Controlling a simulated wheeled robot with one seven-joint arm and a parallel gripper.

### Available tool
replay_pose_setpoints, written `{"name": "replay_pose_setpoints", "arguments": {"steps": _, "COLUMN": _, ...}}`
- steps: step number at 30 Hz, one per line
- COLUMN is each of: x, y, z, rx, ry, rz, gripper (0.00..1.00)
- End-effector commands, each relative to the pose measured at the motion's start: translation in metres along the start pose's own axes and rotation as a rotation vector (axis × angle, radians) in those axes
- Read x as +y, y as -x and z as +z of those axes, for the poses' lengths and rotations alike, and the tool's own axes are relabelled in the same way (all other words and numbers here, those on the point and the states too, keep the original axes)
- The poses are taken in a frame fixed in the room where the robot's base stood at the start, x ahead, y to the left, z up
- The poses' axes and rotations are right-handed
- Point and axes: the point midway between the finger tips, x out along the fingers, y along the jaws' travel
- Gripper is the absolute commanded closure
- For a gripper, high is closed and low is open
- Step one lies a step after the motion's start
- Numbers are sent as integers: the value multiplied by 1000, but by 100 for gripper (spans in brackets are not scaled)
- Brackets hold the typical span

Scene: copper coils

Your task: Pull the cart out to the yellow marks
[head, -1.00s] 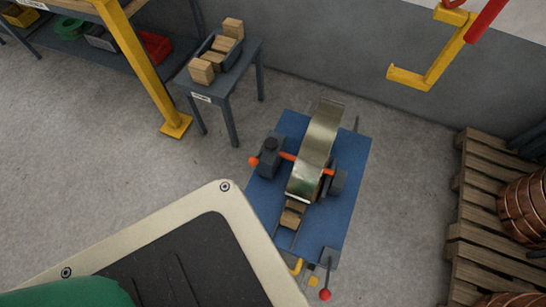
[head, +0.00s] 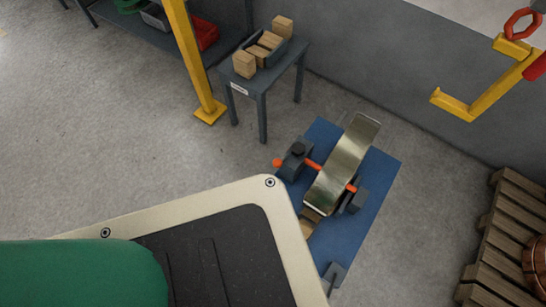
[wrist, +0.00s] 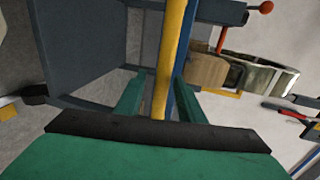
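The cart (head: 372,217) shows in the head view as a blue deck carrying a strip of shiny metal, dark brackets and an orange bar. My body hides its near end. In the wrist view a yellow bar (wrist: 170,60), apparently the cart's handle, runs between the two green fingers of my gripper (wrist: 157,98). The fingers are apart, with a gap beside the bar on the left; contact on the right is unclear. Small yellow patches, perhaps floor marks, show at the wrist view's left edge (wrist: 8,104) and right of the gripper (wrist: 234,93). My gripper is out of the head view.
A small grey table (head: 262,93) with wooden blocks stands behind the cart. A yellow post (head: 193,70) rises left of it. A yellow hook (head: 480,100) hangs at upper right. A wooden pallet (head: 500,240) stands on the right. Floor at left is clear.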

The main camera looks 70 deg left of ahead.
Motion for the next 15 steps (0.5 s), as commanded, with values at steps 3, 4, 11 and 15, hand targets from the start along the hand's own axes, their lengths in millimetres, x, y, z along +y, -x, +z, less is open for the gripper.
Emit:
{"name": "replay_pose_setpoints", "arguments": {"steps": 3, "x": 0, "y": 4, "z": 1, "rx": -1, "ry": 0, "rz": -1, "gripper": 64}}
{"name": "replay_pose_setpoints", "arguments": {"steps": 4, "x": 0, "y": 6, "z": 1, "rx": -2, "ry": 0, "rz": -1, "gripper": 64}}
{"name": "replay_pose_setpoints", "arguments": {"steps": 11, "x": 1, "y": 44, "z": 1, "rx": -3, "ry": 0, "rz": 3, "gripper": 64}}
{"name": "replay_pose_setpoints", "arguments": {"steps": 15, "x": 1, "y": 71, "z": 1, "rx": -3, "ry": 1, "rz": 2, "gripper": 64}}
